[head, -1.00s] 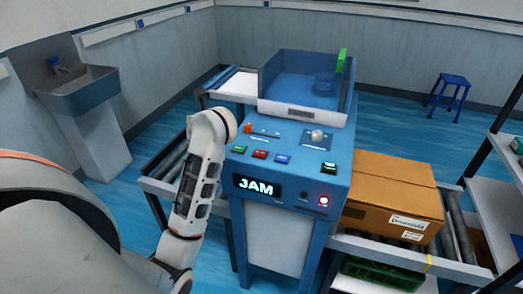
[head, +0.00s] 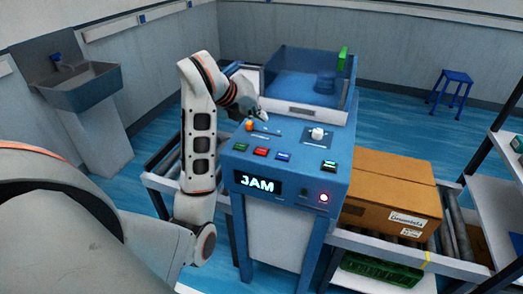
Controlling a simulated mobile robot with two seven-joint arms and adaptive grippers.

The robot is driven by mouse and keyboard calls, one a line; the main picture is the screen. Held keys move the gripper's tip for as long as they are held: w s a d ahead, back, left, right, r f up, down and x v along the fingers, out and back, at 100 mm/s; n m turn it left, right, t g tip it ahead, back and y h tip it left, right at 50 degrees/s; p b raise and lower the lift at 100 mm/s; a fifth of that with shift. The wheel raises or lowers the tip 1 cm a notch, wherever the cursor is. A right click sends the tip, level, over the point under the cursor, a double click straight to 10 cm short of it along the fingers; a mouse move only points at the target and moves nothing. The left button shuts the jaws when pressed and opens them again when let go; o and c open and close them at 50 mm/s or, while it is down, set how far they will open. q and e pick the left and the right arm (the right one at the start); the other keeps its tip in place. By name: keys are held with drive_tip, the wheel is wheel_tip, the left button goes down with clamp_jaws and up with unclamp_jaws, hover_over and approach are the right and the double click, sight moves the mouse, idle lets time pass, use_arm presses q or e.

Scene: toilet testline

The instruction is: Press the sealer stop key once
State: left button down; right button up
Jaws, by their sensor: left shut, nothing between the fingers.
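The blue sealer machine (head: 310,180) stands in the middle with a sloped control panel. My left gripper (head: 261,114) is shut and empty, above the back left of the panel, behind the key row and apart from the keys. My right gripper is not in view.
An orange knob (head: 250,125) and a white knob (head: 317,134) stand up from the panel. The display (head: 257,185) reads JAM, and a pink lamp (head: 324,198) glows. A clear-walled hood (head: 305,85) rises behind. A cardboard box (head: 390,195) sits on rollers at the right.

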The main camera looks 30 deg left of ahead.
use_arm(q)
drive_tip(key=b, duration=0.2)
hover_over(260, 151)
wheel_tip(260, 151, down, 6)
drive_tip(key=shift+s+r, duration=0.15)
drive_tip(key=shift+r, duration=0.1)
drive_tip(key=shift+f+b, duration=1.25)
drive_tip(key=shift+f, duration=0.05)
drive_tip(key=shift+f+b, duration=0.3)
drive_tip(key=shift+f, duration=0.05)
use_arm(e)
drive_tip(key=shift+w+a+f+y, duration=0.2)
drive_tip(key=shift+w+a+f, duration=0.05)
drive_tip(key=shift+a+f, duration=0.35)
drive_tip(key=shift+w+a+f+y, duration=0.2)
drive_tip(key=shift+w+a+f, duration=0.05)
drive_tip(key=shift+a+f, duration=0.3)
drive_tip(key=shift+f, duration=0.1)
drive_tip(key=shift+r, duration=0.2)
use_arm(q)
drive_tip(key=shift+f, duration=0.1)
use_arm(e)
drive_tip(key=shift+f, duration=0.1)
